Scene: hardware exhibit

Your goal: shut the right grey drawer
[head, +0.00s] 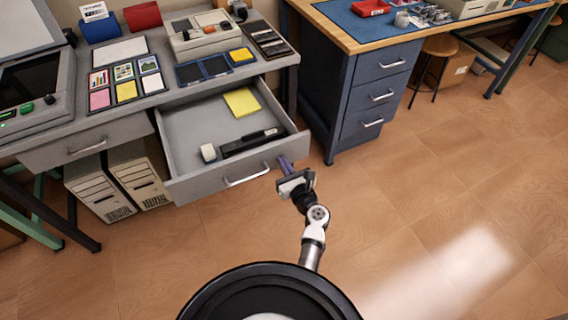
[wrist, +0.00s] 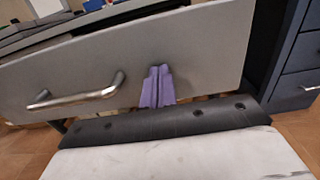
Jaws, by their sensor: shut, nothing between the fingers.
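The right grey drawer (head: 190,188) is pulled out from the grey desk in the head view. A yellow pad, a dark long item and a small white item lie inside it. Its front panel (wrist: 205,55) fills much of the wrist view, with a metal bar handle (wrist: 78,97) left of my fingers. My gripper (head: 285,163) is at the right part of the drawer front, right of the handle. Its purple fingers (wrist: 158,86) are together and empty, pointing at the panel. I cannot tell whether the tips touch it.
The left grey drawer (head: 85,143) is shut. White computer cases (head: 138,176) stand under the desk. A blue drawer cabinet (head: 357,90) with a wooden top stands to the right. The floor (head: 420,210) in front is clear.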

